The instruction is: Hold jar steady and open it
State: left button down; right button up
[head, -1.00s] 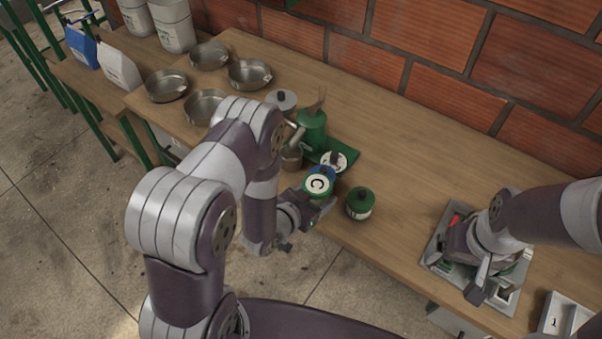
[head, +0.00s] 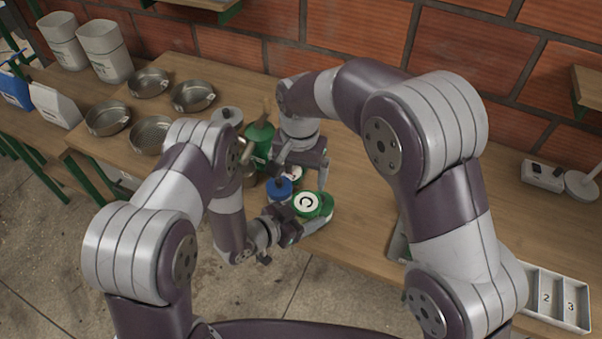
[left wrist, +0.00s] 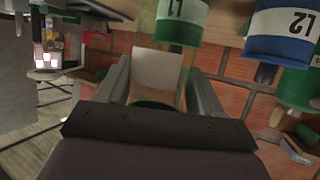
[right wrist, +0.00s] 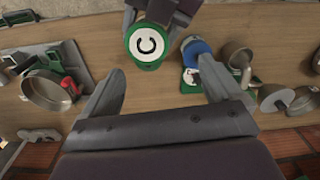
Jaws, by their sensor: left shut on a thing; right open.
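A green jar with a white top marked C (head: 307,203) is held near the front edge of the bench. My left gripper (head: 292,217) is shut on its side. The right wrist view shows the same jar (right wrist: 148,42) from above, between the left gripper's fingers. My right gripper (head: 299,177) is open and empty, above and behind the jar in the head view. In its wrist view, its spread fingers (right wrist: 160,92) are apart from the jar, which lies beyond them, left of centre.
A blue-topped jar (head: 279,190) stands left of the held jar. A green pot (head: 259,138) and several metal pans (head: 193,96) stand farther left. A compartment tray (head: 560,298) is at right.

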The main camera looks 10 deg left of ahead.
aim_at(301, 202)
jog(key=shift+s+d+f+m, duration=0.4)
jog(key=shift+d+f+m, duration=0.05)
jog(key=shift+m, duration=0.15)
notch_tip(301, 202, down, 6)
jog(key=shift+w+a, duration=0.1)
jog(key=shift+f, duration=0.65)
jog(key=c, duration=1)
jog(key=c, duration=0.5)
jog(key=n, duration=0.3)
jog(key=shift+s, duration=0.25)
